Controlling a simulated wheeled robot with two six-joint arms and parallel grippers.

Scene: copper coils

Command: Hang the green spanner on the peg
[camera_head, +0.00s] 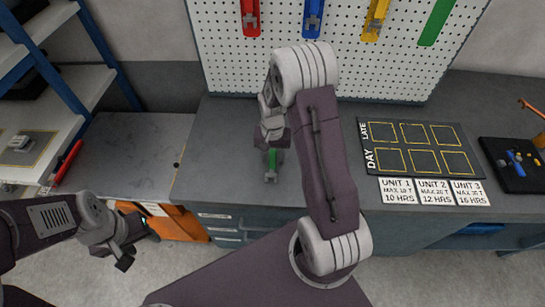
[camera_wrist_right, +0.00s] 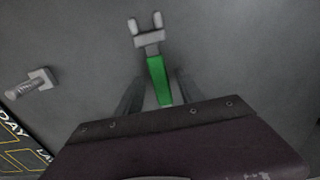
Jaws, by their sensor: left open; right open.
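The green spanner (camera_head: 272,160) lies on the grey workbench (camera_head: 215,165), below my right gripper (camera_head: 273,146). In the right wrist view, its green handle (camera_wrist_right: 158,80) and grey forked jaw point away from the wrist. My right gripper's open fingers (camera_wrist_right: 158,95) stand on either side of the handle; contact cannot be told. The near end of the handle is hidden by the gripper body. On the white pegboard (camera_head: 340,75), a bare green strip (camera_head: 438,22) is at the upper right; its peg cannot be made out. My left gripper (camera_head: 124,258) is open and empty, low at the left.
Red (camera_head: 250,15), blue (camera_head: 312,15) and yellow (camera_head: 375,18) spanner places fill the board's top. A dark marked mat (camera_head: 410,147), labels and a black tray (camera_head: 515,180) lie right. A threaded grey part (camera_wrist_right: 32,84) lies near the spanner. Shelving (camera_head: 75,80) stands left.

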